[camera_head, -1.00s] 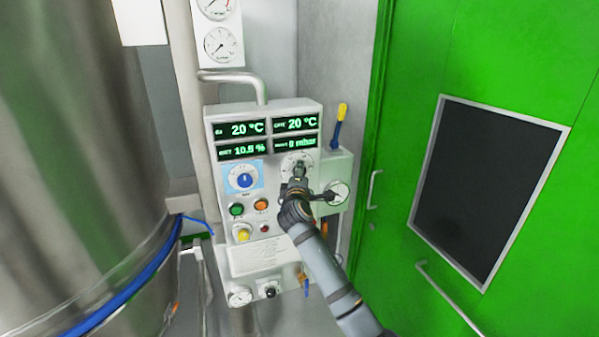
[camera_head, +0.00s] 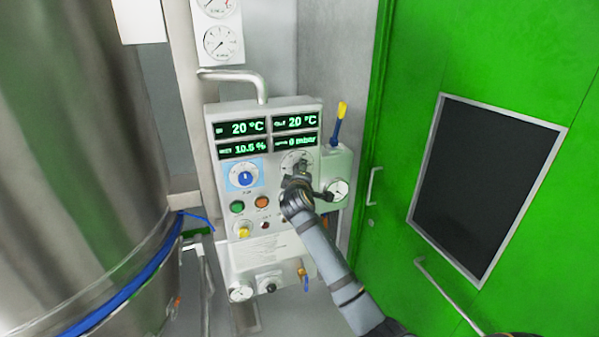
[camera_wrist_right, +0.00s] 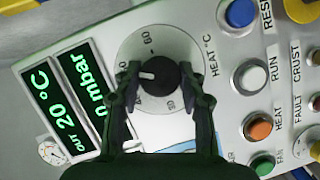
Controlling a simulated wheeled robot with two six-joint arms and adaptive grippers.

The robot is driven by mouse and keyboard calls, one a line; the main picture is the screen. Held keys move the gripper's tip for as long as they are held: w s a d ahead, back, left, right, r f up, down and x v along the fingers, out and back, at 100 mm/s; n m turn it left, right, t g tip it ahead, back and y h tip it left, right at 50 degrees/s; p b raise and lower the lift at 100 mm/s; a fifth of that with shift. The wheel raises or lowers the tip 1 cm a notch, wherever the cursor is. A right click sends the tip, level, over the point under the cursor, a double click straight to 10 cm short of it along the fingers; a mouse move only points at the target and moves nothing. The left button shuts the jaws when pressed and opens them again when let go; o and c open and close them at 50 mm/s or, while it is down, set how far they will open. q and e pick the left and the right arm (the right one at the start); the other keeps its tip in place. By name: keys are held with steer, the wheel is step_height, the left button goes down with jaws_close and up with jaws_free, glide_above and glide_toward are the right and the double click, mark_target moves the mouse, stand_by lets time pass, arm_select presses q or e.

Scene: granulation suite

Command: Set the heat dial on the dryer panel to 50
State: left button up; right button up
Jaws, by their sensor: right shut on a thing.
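The heat dial is a black knob (camera_wrist_right: 158,76) on a round pale scale plate (camera_wrist_right: 153,45) marked "HEAT °C" in the right wrist view. Its white pointer mark faces left in that picture, toward one finger. A "60" shows near the top of the scale; the figure at the pointer is hidden by the finger. My right gripper (camera_wrist_right: 159,84) is shut on the knob, one finger on each side. In the head view the dial plate (camera_head: 293,157) is partly covered by my right gripper (camera_head: 299,172). My left gripper is not in view.
The dryer panel (camera_head: 216,180) has green displays above, a blue dial (camera_head: 244,175) at left, and green (camera_head: 237,207) and orange (camera_head: 262,202) buttons below. A blue-yellow lever (camera_head: 338,122) stands at right. A green door (camera_head: 400,150) and steel vessel (camera_head: 80,150) flank it.

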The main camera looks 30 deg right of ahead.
steer(key=shift+f, duration=0.15)
steer(key=o, duration=1.2)
steer(key=shift+c, duration=0.2)
steer(key=shift+s, duration=0.1)
steer(key=v, duration=1.2)
steer(key=shift+d, duration=0.1)
